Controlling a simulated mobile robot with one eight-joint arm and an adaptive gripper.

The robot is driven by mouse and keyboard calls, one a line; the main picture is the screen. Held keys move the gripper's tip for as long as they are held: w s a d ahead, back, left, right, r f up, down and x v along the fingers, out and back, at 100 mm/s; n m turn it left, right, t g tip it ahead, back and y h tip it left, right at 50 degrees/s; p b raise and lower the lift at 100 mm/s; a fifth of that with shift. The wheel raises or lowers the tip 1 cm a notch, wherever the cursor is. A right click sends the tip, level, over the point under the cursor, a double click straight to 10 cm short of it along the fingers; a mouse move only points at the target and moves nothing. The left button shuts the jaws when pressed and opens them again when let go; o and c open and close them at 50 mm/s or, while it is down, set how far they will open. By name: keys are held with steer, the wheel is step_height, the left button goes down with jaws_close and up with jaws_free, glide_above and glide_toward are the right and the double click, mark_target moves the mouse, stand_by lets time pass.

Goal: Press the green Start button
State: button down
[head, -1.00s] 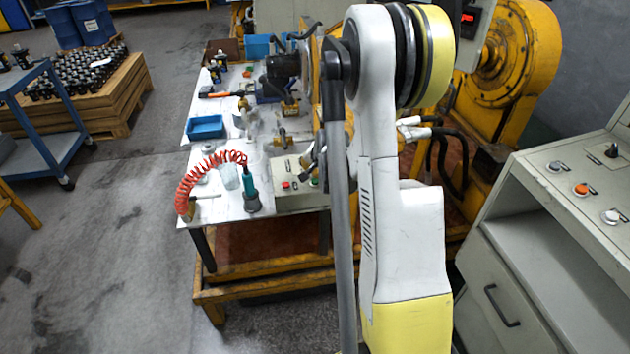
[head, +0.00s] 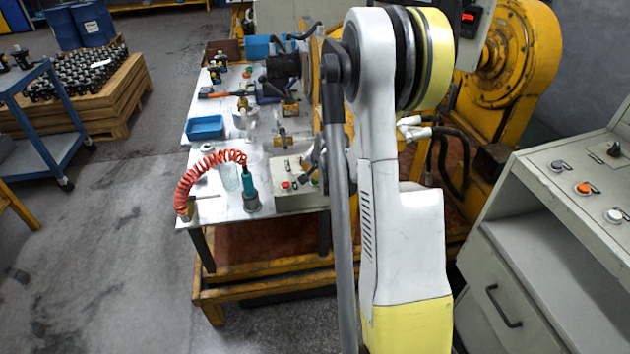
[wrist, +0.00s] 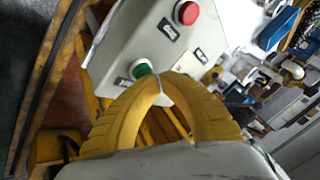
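The grey control box (head: 292,203) stands at the front right of the white work table, partly hidden by my arm in the head view. In the wrist view the box's sloped panel (wrist: 128,48) carries the green button (wrist: 143,70) and a red button (wrist: 187,12) with small labels beside them. The red button also shows in the head view (head: 285,184). My gripper (wrist: 158,79) has yellow fingers with tips together, and nothing is seen held. The tips appear just beside the green button's lower right edge; whether they touch it is unclear.
An orange-red coiled hose (head: 198,176) and a teal-handled tool (head: 249,187) are left of the box. A blue tray (head: 205,127) lies farther back. A large yellow machine (head: 520,60) stands behind, and a console (head: 560,200) is on the right.

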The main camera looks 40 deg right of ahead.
steer(key=shift+f, duration=0.35)
steer(key=shift+r, duration=0.15)
stand_by(0.4)
steer(key=shift+r+p, duration=0.35)
steer(key=shift+r, duration=0.35)
steer(key=shift+r+p, duration=1.7)
steer(key=shift+r, duration=0.8)
